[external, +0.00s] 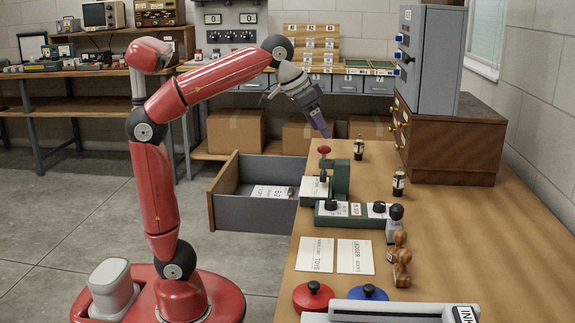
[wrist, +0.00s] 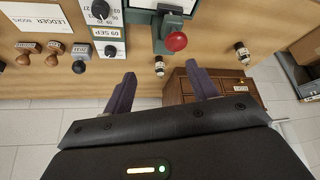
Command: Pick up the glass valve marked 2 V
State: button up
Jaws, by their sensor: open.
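My gripper (external: 327,134) is open and empty, above the counter near the red-knobbed press; its two dark fingers also show in the wrist view (wrist: 160,82). Two small dark glass valves with pale labels stand upright on the counter. One valve (external: 398,181) is nearer the date stamp; in the wrist view it appears between the fingertips (wrist: 159,66), with neither finger seen touching it. The other valve (external: 359,149) stands farther back and shows right of the fingers in the wrist view (wrist: 241,53). Their markings are too small to read, so I cannot tell which is 2 V.
The green press with a red knob (external: 324,150) and date stamp (external: 350,210) stand left of the valves. A wooden cabinet (external: 452,140) carrying a grey box (external: 432,60) is at right. Wooden stamps (external: 401,258) are nearer. A drawer (external: 255,213) hangs open.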

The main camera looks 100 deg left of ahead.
jog(key=w+a+f+n+y, duration=0.1)
jog(key=w+a+n, duration=0.1)
jog(key=w+a, duration=0.35)
jog(key=w+a+n+y, duration=0.1)
jog(key=w+a+n, duration=0.15)
jog(key=a, duration=0.65)
jog(key=n+g+y, duration=0.1)
jog(key=n+g, duration=0.1)
send_over(358, 143)
jog(key=d, duration=0.1)
notch_tip(358, 143, down, 7)
jog(key=shift+s+d+f, duration=0.1)
jog(key=shift+s+f, duration=0.1)
jog(key=shift+f, duration=0.5)
jog(key=shift+s+d+f, duration=0.1)
jog(key=shift+s+f, duration=0.05)
jog(key=shift+f, duration=0.5)
jog(key=x, duration=0.8)
jog(key=shift+s+a+b, duration=0.1)
jog(key=shift+s+b, duration=0.15)
jog(key=shift+b, duration=0.05)
jog(key=c, duration=1.1)
